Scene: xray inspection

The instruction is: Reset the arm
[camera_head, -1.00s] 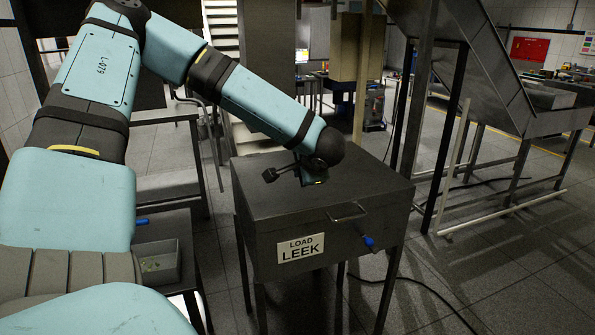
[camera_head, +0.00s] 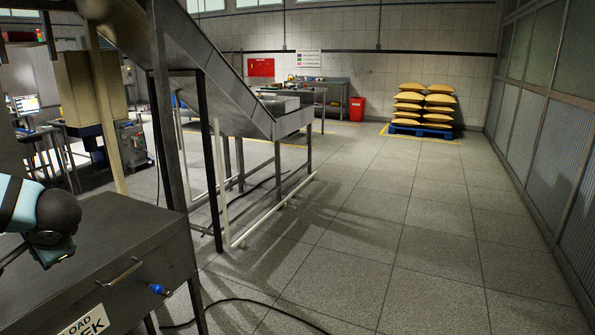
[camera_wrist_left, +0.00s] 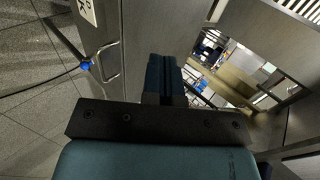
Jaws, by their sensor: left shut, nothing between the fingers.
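My left arm (camera_head: 40,215) comes in at the left edge of the head view, blue with a dark rounded wrist. It is over the dark metal load box (camera_head: 130,237), whose front sign is partly cut off. The fingers are mostly out of the head view. In the left wrist view my left gripper (camera_wrist_left: 165,63) is shut with its two dark fingers together and nothing between them. The box also shows there (camera_wrist_left: 100,25), with its handle and blue knob beside the fingers. Whether the gripper touches the box I cannot tell. My right gripper is not in view.
A sloped metal conveyor (camera_head: 215,75) on legs stands beyond the box. A black cable (camera_head: 270,302) lies on the floor. Yellow sacks (camera_head: 424,100) are stacked on a blue pallet (camera_head: 420,131) at the back.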

